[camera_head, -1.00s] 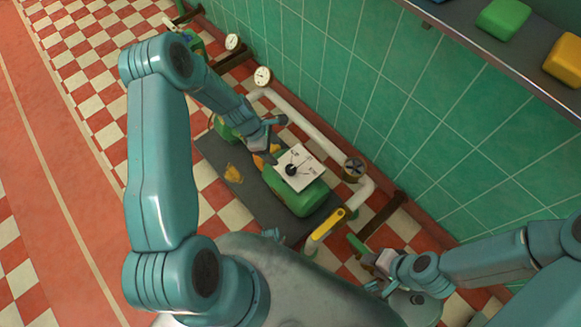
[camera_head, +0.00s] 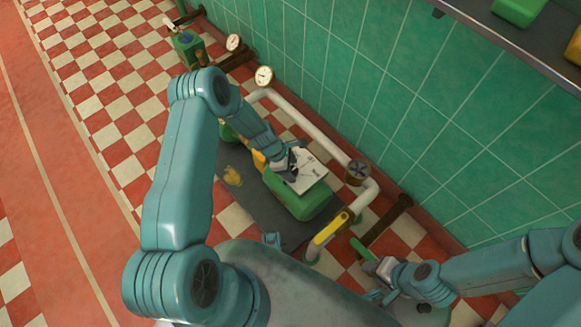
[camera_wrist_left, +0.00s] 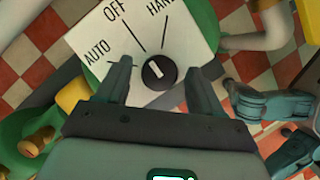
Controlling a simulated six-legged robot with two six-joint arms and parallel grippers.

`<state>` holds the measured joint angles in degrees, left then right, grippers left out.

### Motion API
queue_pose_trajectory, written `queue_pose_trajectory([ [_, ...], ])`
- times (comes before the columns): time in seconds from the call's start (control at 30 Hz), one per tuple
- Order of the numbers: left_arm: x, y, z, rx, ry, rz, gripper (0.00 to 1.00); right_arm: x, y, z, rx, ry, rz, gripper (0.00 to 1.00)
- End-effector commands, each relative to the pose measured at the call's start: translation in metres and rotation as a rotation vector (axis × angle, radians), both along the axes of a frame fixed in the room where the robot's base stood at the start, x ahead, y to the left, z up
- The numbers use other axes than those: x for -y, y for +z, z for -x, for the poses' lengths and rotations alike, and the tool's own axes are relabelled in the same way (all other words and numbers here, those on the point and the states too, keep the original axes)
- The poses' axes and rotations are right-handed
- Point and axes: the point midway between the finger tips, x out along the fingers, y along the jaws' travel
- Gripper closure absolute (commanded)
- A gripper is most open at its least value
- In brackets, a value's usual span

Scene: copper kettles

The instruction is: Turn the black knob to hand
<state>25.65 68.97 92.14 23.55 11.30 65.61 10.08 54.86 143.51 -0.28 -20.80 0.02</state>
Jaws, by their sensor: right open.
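The black knob (camera_wrist_left: 159,72) sits on a white plate (camera_wrist_left: 150,35) marked AUTO, OFF and HAND; its pale mark points roughly toward the OFF line. The plate (camera_head: 312,177) lies on top of a green unit (camera_head: 305,205) in the head view, where my left gripper (camera_head: 289,163) mostly covers the knob. In the left wrist view my left gripper (camera_wrist_left: 158,68) is open, with a finger on each side of the knob and gaps between; contact is not visible. My right gripper (camera_head: 375,283) is open and empty at lower right, away from the plate.
Gauges (camera_head: 264,76) stand farther back by the green tiled wall (camera_head: 440,130). A shelf is at upper right.

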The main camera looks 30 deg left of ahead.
Motion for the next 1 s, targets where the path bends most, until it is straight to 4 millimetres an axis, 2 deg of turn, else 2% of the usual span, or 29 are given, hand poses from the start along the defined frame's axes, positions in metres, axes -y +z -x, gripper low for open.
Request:
queue_pose_trajectory([
  [0.03,0.000,0.000,0.000,0.000,0.000,0.000,0.51,0.000,0.000,0.000,0.000,0.000,0.000,0.57],
  [0.13,0.000,0.000,0.000,0.000,0.000,0.000,0.83,0.000,0.000,0.000,0.000,0.000,0.000,0.57],
  [0.17,0.000,0.000,0.000,0.000,0.000,0.000,0.88,0.000,0.000,0.000,0.000,0.000,0.000,0.57],
  [0.57,0.000,0.000,-0.001,0.000,-0.071,0.000,0.87,0.000,0.000,0.000,0.000,0.000,0.000,0.57],
  [0.77,-0.001,-0.001,-0.002,0.001,-0.211,0.000,0.87,0.000,-0.005,0.000,0.000,0.000,0.000,0.57],
  [1.0,-0.001,-0.003,-0.003,0.001,-0.418,-0.002,0.87,0.000,-0.022,0.000,0.000,0.000,0.000,0.57],
])
